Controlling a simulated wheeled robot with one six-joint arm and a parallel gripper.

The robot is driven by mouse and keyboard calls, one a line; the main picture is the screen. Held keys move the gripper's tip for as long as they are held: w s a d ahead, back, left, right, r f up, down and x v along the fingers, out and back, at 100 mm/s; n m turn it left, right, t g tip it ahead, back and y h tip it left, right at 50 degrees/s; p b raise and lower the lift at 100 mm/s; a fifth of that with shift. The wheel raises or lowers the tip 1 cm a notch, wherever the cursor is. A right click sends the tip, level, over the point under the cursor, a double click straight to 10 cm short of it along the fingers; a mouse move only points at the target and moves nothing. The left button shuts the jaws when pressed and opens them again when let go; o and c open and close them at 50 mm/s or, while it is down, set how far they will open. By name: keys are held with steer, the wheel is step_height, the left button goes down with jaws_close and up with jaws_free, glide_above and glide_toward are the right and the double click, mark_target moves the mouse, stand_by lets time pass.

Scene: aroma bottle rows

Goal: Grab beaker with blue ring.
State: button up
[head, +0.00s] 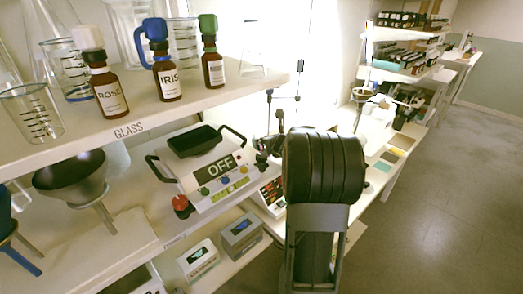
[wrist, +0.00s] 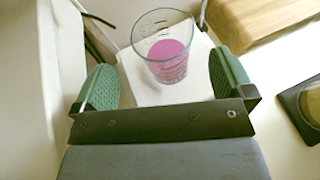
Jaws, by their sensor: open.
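In the wrist view a clear glass beaker (wrist: 170,67) with pink contents stands on a white surface, and I see no blue ring on it. My gripper (wrist: 163,63) is open, with one green ribbed finger on each side of the beaker and gaps on both sides. In the head view a glass beaker (head: 70,68) on the upper shelf shows blue near its base. Another clear beaker (head: 32,112) with dark marks stands in front of it. My arm hides most of the gripper there.
Brown bottles with white (head: 109,92), blue (head: 167,80) and green (head: 213,70) tops stand on the upper shelf (head: 175,104). A wooden block (wrist: 262,22) lies beyond the right finger. Floor at right is clear.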

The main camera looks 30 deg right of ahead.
mark_target(259, 137)
steer(key=shift+p+x, duration=0.65)
steer(key=shift+x, duration=2.8)
steer(key=shift+d, duration=0.1)
steer(key=shift+c, duration=0.2)
steer(key=c, duration=1.1)
